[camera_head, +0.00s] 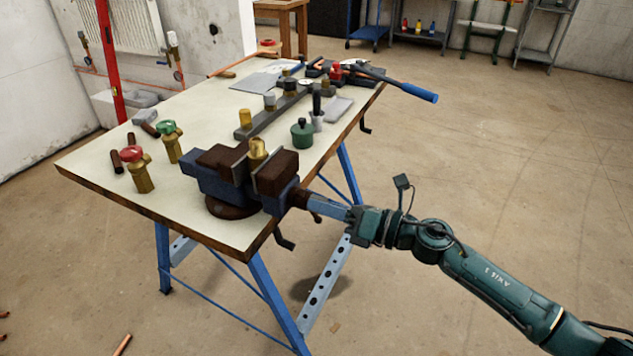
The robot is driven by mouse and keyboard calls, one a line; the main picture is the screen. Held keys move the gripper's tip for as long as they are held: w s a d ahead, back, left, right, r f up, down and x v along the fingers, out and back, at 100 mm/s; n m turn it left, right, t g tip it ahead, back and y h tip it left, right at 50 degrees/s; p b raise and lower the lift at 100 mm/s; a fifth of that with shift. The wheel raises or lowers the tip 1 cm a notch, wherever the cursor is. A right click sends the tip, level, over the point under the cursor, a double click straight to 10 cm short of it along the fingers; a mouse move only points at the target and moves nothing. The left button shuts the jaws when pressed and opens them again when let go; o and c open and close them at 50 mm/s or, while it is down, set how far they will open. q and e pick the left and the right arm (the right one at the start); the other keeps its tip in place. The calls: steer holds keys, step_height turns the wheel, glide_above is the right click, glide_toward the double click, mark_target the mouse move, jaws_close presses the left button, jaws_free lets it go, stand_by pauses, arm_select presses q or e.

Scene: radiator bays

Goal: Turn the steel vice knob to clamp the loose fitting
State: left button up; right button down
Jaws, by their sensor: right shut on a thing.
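The vice, blue with brown jaw blocks (205,182), stands on a round brown base at the near corner of the workbench. A brass fitting (257,151) stands upright between its jaws. I cannot tell whether the jaws press on it. The vice knob (298,197) is on the right side of the vice, mostly hidden by my gripper. My right gripper (314,203) comes in from the right and is shut on the knob. My left gripper is out of view.
The workbench (95,165) has blue legs. Brass valves with red (132,153) and green (167,128) caps stand left of the vice. A green pot (302,132) and a grey bar holding fittings lie behind it. A blue-handled tool (405,88) overhangs the right edge. Floor at right is clear.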

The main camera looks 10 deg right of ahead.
steer(key=m+p, duration=0.3)
steer(key=m, duration=0.2)
steer(key=m+p, duration=0.4)
steer(key=m, duration=0.2)
steer(key=m+p, duration=0.4)
steer(key=m, duration=0.1)
steer(key=shift+r+m, duration=0.3)
steer(key=shift+r, duration=0.05)
steer(key=c, duration=1.5)
jaws_free()
steer(key=shift+f+m, duration=0.35)
steer(key=shift+m, duration=0.35)
steer(key=shift+c, duration=0.2)
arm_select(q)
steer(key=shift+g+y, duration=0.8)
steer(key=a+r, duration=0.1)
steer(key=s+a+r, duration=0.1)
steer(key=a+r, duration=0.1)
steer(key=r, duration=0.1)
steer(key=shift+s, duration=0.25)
arm_select(e)
steer(key=shift+o, duration=1.3)
steer(key=shift+d, duration=0.1)
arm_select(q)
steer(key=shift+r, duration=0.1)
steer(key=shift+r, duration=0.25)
arm_select(e)
steer(key=v, duration=0.7)
